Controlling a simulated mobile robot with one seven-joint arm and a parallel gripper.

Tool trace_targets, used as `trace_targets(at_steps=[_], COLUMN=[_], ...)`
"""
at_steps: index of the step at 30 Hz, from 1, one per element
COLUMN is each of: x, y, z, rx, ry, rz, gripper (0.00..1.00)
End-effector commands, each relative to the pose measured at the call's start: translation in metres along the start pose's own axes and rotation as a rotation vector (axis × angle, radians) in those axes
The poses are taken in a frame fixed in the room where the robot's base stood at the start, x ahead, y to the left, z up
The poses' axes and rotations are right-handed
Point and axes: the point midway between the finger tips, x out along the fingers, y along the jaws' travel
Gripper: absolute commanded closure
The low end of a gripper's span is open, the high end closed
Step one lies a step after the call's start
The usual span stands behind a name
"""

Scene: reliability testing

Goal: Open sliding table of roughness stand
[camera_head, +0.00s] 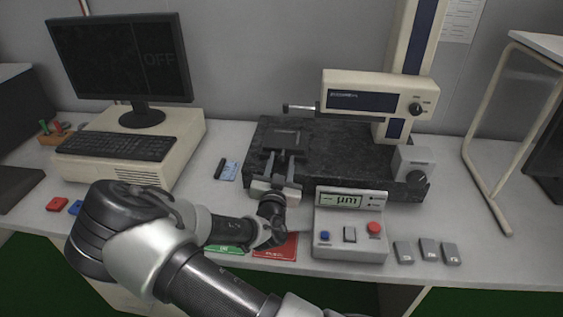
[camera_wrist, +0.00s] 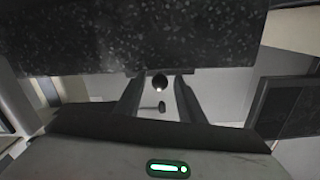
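The roughness stand has a black speckled granite base (camera_head: 340,150) with a cream column and measuring head at the back right. A small dark sliding table (camera_head: 281,139) lies on the left part of the base. My gripper (camera_head: 281,160) is at the front left edge of the base, just in front of the sliding table. In the wrist view, the speckled stone (camera_wrist: 150,35) fills the top. The two fingers (camera_wrist: 161,78) stand apart, with a small round dark knob (camera_wrist: 160,82) visible between them. I cannot tell whether the fingers touch anything.
A control box (camera_head: 350,225) with a display and buttons stands right of my gripper. Small grey blocks (camera_head: 428,250) lie farther right. A red card (camera_head: 277,246) lies below my wrist. A keyboard (camera_head: 118,145) and monitor (camera_head: 120,60) are at the left.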

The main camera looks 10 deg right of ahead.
Motion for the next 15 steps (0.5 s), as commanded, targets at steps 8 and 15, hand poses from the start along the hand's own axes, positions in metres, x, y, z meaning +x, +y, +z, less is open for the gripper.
trace_targets(at_steps=[8, 15], x=[0.0066, 0.0062], y=[0.0004, 0.0002], z=[-0.0003, -0.0003], rx=[0.000, 0.000], ry=[0.000, 0.000], rz=[0.001, 0.001], gripper=[0.64, 0.88])
